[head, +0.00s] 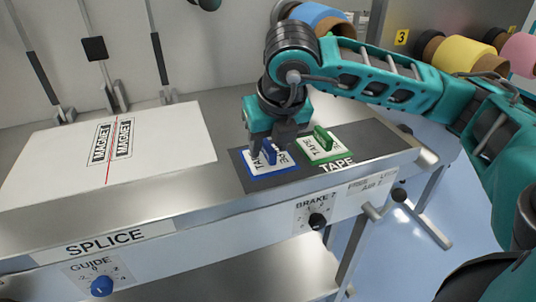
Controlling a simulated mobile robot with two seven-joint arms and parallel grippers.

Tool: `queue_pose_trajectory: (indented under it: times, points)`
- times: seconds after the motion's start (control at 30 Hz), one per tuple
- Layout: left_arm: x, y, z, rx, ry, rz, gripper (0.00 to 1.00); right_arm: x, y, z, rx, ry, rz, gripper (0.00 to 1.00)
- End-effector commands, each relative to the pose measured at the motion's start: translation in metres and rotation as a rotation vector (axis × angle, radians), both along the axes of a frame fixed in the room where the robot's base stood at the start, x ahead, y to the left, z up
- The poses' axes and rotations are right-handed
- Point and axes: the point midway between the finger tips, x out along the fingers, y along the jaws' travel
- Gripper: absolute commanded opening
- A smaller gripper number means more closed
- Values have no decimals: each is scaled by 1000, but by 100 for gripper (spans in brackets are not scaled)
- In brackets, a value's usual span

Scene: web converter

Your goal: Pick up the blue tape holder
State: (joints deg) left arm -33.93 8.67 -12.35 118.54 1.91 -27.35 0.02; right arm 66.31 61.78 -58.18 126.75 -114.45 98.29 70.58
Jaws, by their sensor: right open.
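The blue tape holder (282,168) is a white plate with a blue border and an upright blue tab. It lies flat on the dark pad (256,182) marked TAPE, at the left end of the pad. My right gripper (268,150) comes down from above, directly over the blue holder. Its fingers are open and stand around the blue tab; whether they touch it cannot be told. The fingers hide part of the plate's lettering. My left gripper is not in view.
A green tape holder (333,153) stands close to the right on the same pad. A white MAGNET board (165,147) lies to the left on the metal bench. Rolls, one of them yellow (462,55), hang at the upper right. A BRAKE knob (317,221) is on the bench front.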

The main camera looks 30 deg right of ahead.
Motion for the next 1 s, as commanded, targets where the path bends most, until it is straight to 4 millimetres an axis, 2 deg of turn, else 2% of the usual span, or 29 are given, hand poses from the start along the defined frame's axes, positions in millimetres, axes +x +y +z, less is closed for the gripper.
queue_pose_trajectory:
  times: [0.07, 0.5, 1.0]
  points:
    - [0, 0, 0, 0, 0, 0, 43, 0, 0, 0, 0, 0, 0, 43]
    - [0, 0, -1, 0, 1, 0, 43, 0, 0, 1, 0, 0, 0, 1]
    - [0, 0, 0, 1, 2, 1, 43, 0, 0, 5, 1, -2, -1, 0]
